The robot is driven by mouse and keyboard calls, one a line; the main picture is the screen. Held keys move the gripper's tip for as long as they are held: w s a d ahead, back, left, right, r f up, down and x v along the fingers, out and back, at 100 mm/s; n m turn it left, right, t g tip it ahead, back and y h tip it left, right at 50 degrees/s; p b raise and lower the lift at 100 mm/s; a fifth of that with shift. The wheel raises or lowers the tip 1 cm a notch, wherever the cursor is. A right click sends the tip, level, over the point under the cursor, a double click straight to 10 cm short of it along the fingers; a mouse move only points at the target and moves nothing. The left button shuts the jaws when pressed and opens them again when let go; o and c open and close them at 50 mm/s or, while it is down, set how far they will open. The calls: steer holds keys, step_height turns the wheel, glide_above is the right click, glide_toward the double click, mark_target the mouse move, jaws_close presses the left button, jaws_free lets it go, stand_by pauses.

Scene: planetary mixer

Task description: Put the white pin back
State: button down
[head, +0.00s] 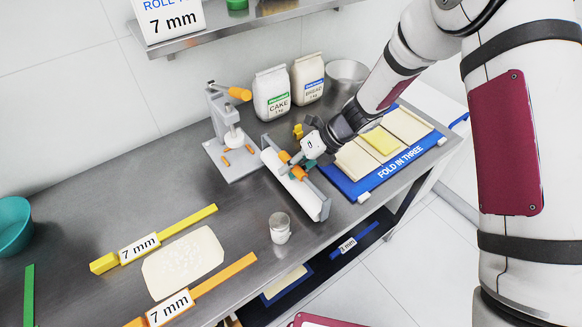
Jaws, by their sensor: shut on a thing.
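The white pin (304,195) is a pale roller lying lengthwise along a long grey cradle (322,208) in the middle of the steel counter. My gripper (292,166) reaches down from the upper right and is shut on the pin around its middle, where orange parts show. The pin lines up with the cradle, between or just above its sides. I cannot tell whether it rests fully on the cradle. My gripper and wrist hide part of the pin.
A grey press stand (232,140) with an orange handle is left of the cradle. Flour bags (271,92) stand behind. A blue folding board (408,163) with dough is to the right. A metal shaker (280,228) stands in front. Rolled dough (183,262) lies between yellow and orange 7 mm strips.

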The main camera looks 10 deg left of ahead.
steer(key=shift+f, duration=0.4)
steer(key=shift+f, duration=0.1)
steer(key=c, duration=1.4)
jaws_free()
steer(key=shift+c, duration=0.2)
steer(key=shift+r, duration=0.55)
steer(key=b+v, duration=0.2)
steer(key=v, duration=1)
